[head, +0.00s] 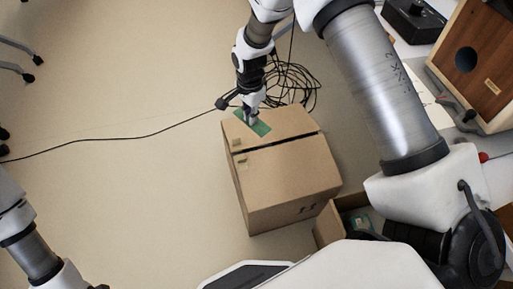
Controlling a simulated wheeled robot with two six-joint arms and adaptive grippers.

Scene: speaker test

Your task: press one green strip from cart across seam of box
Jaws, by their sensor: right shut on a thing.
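A closed cardboard box (283,190) stands on the floor in the middle of the head view. A dark seam (280,142) runs across its top. My right gripper (251,121) is over the far left part of the top, shut on a green strip (262,128). The strip lies flat at or just above the far flap, beyond the seam; I cannot tell if it touches the cardboard. Part of it is hidden by the fingers. My left arm enters at the lower left, and its gripper is out of frame.
A black cable (292,84) lies coiled behind the box, with one line running left. An open carton (328,226) with green items stands right of the box. A wooden speaker (480,62) and a black device (413,20) are at upper right.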

